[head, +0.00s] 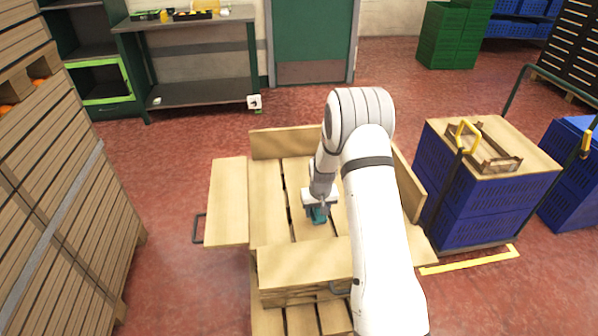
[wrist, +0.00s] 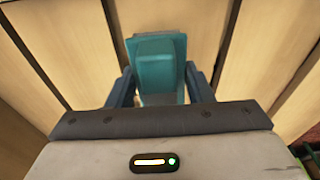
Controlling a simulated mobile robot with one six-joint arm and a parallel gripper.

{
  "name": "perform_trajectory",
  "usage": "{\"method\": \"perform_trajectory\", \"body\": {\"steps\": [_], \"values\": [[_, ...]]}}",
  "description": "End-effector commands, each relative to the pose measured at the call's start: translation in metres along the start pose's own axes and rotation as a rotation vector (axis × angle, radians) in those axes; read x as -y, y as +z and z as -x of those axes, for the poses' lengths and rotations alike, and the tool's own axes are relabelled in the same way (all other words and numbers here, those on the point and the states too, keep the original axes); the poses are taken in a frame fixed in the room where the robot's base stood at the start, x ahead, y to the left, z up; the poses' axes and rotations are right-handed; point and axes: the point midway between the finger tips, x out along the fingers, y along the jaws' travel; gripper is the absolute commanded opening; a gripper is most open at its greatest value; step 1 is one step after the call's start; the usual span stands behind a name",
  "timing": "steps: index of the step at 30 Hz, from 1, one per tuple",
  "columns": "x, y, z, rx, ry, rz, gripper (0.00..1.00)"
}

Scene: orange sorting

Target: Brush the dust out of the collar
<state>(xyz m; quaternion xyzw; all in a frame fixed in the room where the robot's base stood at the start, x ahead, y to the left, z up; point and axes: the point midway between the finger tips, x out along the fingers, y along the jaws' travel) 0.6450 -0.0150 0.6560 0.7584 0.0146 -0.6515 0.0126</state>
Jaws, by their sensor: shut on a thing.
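The wooden collar (head: 280,143) stands on slatted boards, with walls at the back, front and right. Its left side panel (head: 228,200) lies out to the left, with a dark handle at its outer edge. My gripper (head: 317,205) is inside the collar, low over the slats, and is shut on a teal brush (head: 319,214). In the wrist view the brush (wrist: 160,70) sits between both dark fingers, above the pale slats. Its bristles are hidden, and I cannot tell whether it touches the boards. No dust can be made out. My arm hides part of the right side.
Blue crates (head: 470,200) with a wooden lid stand close at the right. A tall stack of wooden boxes (head: 50,180) fills the left. A workbench (head: 190,60) and a green door (head: 310,40) are at the back. Red floor is open behind the collar.

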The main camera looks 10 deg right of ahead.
Motion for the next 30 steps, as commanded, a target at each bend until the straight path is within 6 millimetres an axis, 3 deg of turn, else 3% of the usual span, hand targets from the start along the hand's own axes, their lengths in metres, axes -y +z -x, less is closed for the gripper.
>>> {"method": "perform_trajectory", "body": {"steps": [12, 30], "values": [[0.001, -0.005, 0.035, 0.0, 0.0, 0.002, 0.25], [0.002, -0.006, 0.038, 0.001, 0.0, 0.003, 0.25]]}}
